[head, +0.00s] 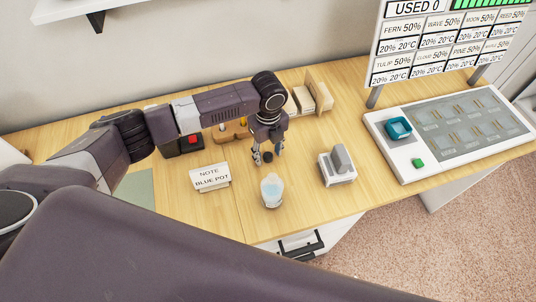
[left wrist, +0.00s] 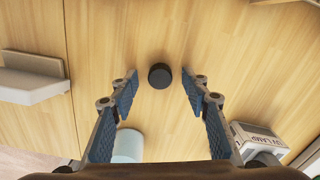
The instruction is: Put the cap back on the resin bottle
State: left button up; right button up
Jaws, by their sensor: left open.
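The cap (left wrist: 160,76) is a small dark round piece lying on the wooden table. It also shows as a dark spot between the fingers in the head view (head: 268,157). The resin bottle (head: 271,190) is a small clear vessel with pale blue contents, upright on the table nearer to me than the cap. Part of the bottle (left wrist: 128,146) shows low in the left wrist view, partly hidden by the gripper. My left gripper (head: 266,158) points down over the cap, open and empty. In the left wrist view its fingertips (left wrist: 160,79) flank the cap with gaps on both sides.
A note card (head: 211,177) stands left of the bottle, and a grey-white device (head: 338,166) stands to its right. A large panel (head: 455,130) with a teal dish (head: 398,128) lies farther right. A wooden holder (head: 313,92) and a red-button box (head: 191,143) are behind.

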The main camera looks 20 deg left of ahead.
aim_at(269, 155)
pick_arm(q)
jog(key=c, duration=0.8)
jog(key=shift+r, duration=0.1)
jog(key=shift+w+r, duration=0.1)
jog(key=shift+r, duration=0.5)
notch_tip(269, 155, up, 19)
jog(key=b, duration=0.3)
jog(key=shift+f, duration=0.15)
